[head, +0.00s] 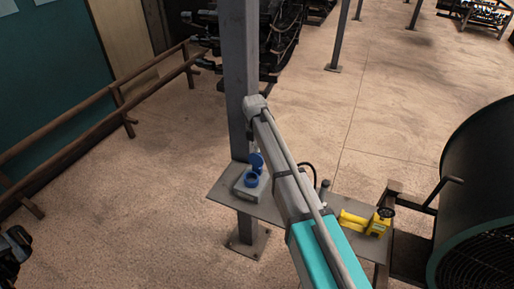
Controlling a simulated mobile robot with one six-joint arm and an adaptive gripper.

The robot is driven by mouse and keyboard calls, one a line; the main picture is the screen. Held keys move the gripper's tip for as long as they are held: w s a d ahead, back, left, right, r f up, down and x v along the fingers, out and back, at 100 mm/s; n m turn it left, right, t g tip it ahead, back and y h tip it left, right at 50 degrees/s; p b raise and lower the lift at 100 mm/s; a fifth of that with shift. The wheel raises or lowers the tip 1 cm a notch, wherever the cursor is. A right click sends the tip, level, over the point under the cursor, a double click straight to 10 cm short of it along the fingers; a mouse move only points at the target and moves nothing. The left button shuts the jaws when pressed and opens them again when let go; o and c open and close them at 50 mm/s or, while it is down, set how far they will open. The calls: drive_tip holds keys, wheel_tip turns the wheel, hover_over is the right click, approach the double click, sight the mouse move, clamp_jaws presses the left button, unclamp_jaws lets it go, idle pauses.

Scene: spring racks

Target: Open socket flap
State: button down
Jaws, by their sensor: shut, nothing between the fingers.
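A grey socket box (243,191) sits on the left part of a metal shelf plate by the grey post. A round blue socket (250,180) is on its top. A blue flap (257,162) stands up behind the socket, tilted away from its opening, so the flap looks open. My arm crosses the middle of the view, from the bottom right up to the post, and passes just right of the box. My gripper cannot be made out; the arm may hide it.
The grey post (238,75) rises behind the box. A yellow device (366,222) lies on the right part of the shelf plate (222,188). A large dark drum (480,165) stands at the right. A brown rail (75,115) runs along the left wall. The floor around is mostly clear.

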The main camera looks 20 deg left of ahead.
drive_tip(key=r+p, duration=0.1)
drive_tip(key=s+r+p, duration=0.1)
drive_tip(key=shift+s+a+r, duration=0.2)
drive_tip(key=shift+s+r, duration=0.1)
wheel_tip(320, 180, up, 9)
drive_tip(key=w+p, duration=0.1)
drive_tip(key=p, duration=0.8)
drive_tip(key=shift+w+a+r, duration=0.15)
drive_tip(key=shift+w+a, duration=0.1)
drive_tip(key=shift+a, duration=0.1)
drive_tip(key=s+d+f+m+b, duration=0.25)
drive_tip(key=d+m, duration=0.55)
drive_tip(key=d, duration=0.4)
drive_tip(key=s+d+f+m+b, duration=0.2)
drive_tip(key=d+f+m+b, duration=0.2)
drive_tip(key=d+m, duration=0.65)
drive_tip(key=s+d+f+m+b, duration=0.3)
drive_tip(key=s+d+m, duration=0.3)
drive_tip(key=d, duration=0.5)
drive_tip(key=s+d+f+m+b, duration=0.3)
drive_tip(key=s+d+m, duration=0.3)
drive_tip(key=d+m, duration=0.3)
drive_tip(key=shift+d+f+m+t+y, duration=0.35)
drive_tip(key=shift+d+f+y, duration=0.1)
drive_tip(key=shift+d, duration=0.8)
